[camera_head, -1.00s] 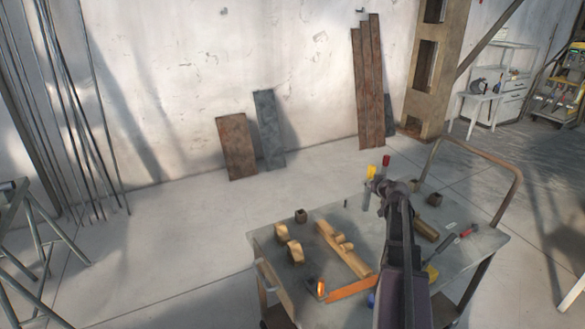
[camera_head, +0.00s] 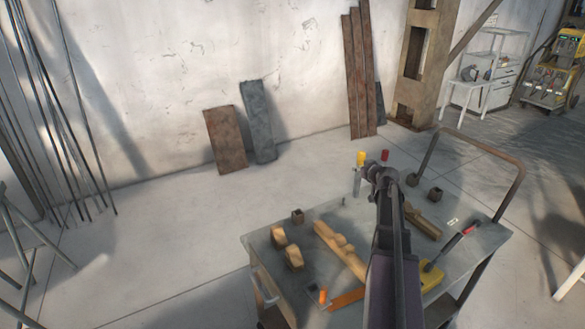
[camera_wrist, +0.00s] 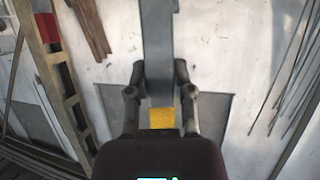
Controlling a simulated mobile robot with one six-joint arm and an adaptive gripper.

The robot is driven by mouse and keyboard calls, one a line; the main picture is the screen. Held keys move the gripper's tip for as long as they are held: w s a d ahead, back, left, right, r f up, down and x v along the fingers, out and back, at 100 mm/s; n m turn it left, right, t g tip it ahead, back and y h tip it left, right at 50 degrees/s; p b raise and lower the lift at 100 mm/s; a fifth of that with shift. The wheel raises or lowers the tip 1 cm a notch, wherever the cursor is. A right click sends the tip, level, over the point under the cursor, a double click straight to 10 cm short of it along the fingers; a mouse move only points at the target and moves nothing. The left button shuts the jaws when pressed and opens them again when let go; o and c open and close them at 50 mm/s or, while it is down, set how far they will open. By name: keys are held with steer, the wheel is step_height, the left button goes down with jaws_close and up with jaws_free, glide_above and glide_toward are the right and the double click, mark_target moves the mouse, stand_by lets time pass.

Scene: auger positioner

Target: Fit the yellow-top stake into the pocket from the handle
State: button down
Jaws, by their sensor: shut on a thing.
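The yellow-top stake (camera_head: 361,159) is upright, its grey shaft hanging below the yellow end, at the far side of the cart. My gripper (camera_head: 370,173) is shut on it. In the wrist view the grey shaft runs between the two fingers of my gripper (camera_wrist: 160,72), with the yellow end (camera_wrist: 162,118) close to the palm. Small dark square pockets stand on the cart: one at the back left (camera_head: 297,216), one at the right (camera_head: 435,194) and one behind it (camera_head: 412,180). I cannot tell which one the task means. The stake's lower tip is not clear.
A red-top piece (camera_head: 385,155) stands just right of my gripper. The cart top (camera_head: 475,245) holds wooden blocks (camera_head: 294,258), a long wooden piece (camera_head: 340,252), an orange-handled tool (camera_head: 345,299) and a yellow tool (camera_head: 431,278). The cart's rail (camera_head: 480,147) rises at the right.

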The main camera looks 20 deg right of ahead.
steer(key=shift+w, duration=0.1)
steer(key=shift+w+a, duration=0.15)
steer(key=shift+a, duration=0.1)
steer(key=w+a+r+n+y+p, duration=0.1)
steer(key=w+a, duration=0.1)
steer(key=a, duration=0.9)
steer(key=w+a+r+n+y+p, duration=0.1)
steer(key=w+a+n+y, duration=0.1)
steer(key=a, duration=0.8)
steer(key=shift+a+y, duration=0.3)
steer(key=shift+a, duration=0.05)
steer(key=shift+f+b, duration=2.85)
steer(key=shift+f, duration=0.05)
